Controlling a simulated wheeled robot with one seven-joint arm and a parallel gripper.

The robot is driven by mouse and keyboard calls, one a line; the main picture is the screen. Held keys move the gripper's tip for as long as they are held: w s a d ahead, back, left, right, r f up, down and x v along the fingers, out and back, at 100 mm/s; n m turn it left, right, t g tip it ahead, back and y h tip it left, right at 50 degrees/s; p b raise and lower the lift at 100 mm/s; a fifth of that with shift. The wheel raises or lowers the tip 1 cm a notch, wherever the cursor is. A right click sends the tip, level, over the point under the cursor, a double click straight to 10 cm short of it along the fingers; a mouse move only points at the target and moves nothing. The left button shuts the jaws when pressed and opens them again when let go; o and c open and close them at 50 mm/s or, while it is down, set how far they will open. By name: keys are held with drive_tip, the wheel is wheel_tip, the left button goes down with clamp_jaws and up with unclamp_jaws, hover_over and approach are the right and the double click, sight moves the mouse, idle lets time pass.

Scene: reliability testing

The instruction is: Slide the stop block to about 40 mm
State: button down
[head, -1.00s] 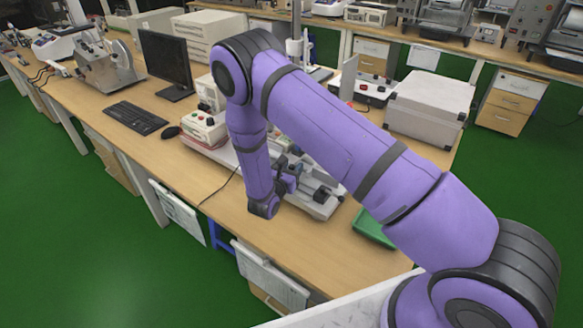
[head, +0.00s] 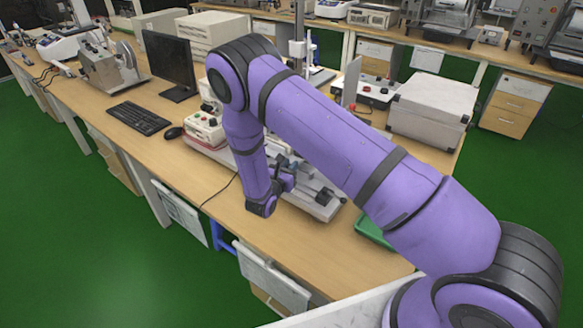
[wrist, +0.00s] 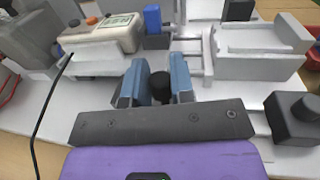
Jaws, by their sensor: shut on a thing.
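In the wrist view my gripper (wrist: 155,85) has two blue-grey fingers on either side of a round black knob (wrist: 160,86). The fingers are closed on this knob, beside the pale bench fixture (wrist: 225,85). The stop block itself is not clearly distinguishable; I cannot tell how the knob joins it, as the fingers and gripper body hide what lies below. No scale reading is legible. In the head view my gripper (head: 284,180) is low over the fixture (head: 315,207), partly hidden by my arm.
In the wrist view a black block with a knob (wrist: 294,118) stands at the right, and a grey cradle (wrist: 262,62) behind it. A meter with a display (wrist: 103,32) and a blue part (wrist: 152,19) are at the back. In the head view a green tray (head: 371,231) lies right of the fixture.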

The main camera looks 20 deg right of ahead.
drive_tip(key=c, duration=1)
unclamp_jaws()
drive_tip(key=v, duration=1)
drive_tip(key=shift+s+a, duration=0.25)
drive_tip(key=shift+s, duration=0.05)
drive_tip(key=s+d+r+m+g, duration=0.2)
drive_tip(key=d+r+m+g, duration=0.25)
drive_tip(key=r, duration=0.45)
drive_tip(key=s+d+r+m+g+y, duration=0.1)
drive_tip(key=s+d+r+m+g, duration=0.35)
drive_tip(key=r, duration=0.45)
drive_tip(key=s+d+r+m+g, duration=0.1)
drive_tip(key=d+r+m+g, duration=0.2)
drive_tip(key=d+r+m, duration=0.45)
drive_tip(key=s+r+m+t+y, duration=0.2)
drive_tip(key=s+r+m+y, duration=0.3)
drive_tip(key=s+r, duration=0.4)
drive_tip(key=s+r+m+t+y, duration=0.2)
drive_tip(key=s+r+m+y, duration=0.4)
drive_tip(key=s, duration=0.8)
wheel_tip(320, 180, up, 3)
drive_tip(key=shift+s+a+r+t+y, duration=0.2)
drive_tip(key=shift+s+a+t+y, duration=0.1)
drive_tip(key=shift+y, duration=0.1)
